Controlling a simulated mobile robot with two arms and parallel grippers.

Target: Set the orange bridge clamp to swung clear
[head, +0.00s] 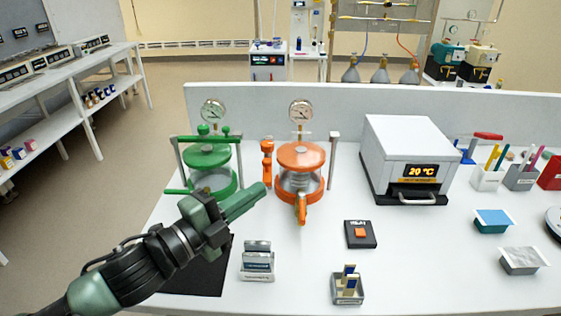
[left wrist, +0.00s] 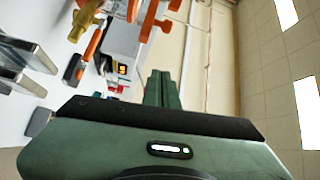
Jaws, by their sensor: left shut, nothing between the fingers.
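The orange vessel (head: 302,157) stands on the bench with a round orange lid and a gauge above it. Its orange bridge clamp (head: 267,148) shows as a short, foreshortened piece at the left post. No bar crosses above the lid, and the right post stands free. An orange handle (head: 302,208) points toward me at the vessel's front. In the left wrist view, orange parts (left wrist: 150,20) show at the top. My left gripper (head: 258,194) is shut and empty, in front and left of the orange vessel; its closed fingers show in the left wrist view (left wrist: 158,85).
A green vessel (head: 209,158) with a bar across its top stands close at left, beyond my left gripper. A white heater box (head: 408,150) is to the right. A black switch box (head: 360,234) and small holders (head: 257,262) stand in front. A low partition (head: 240,97) runs behind.

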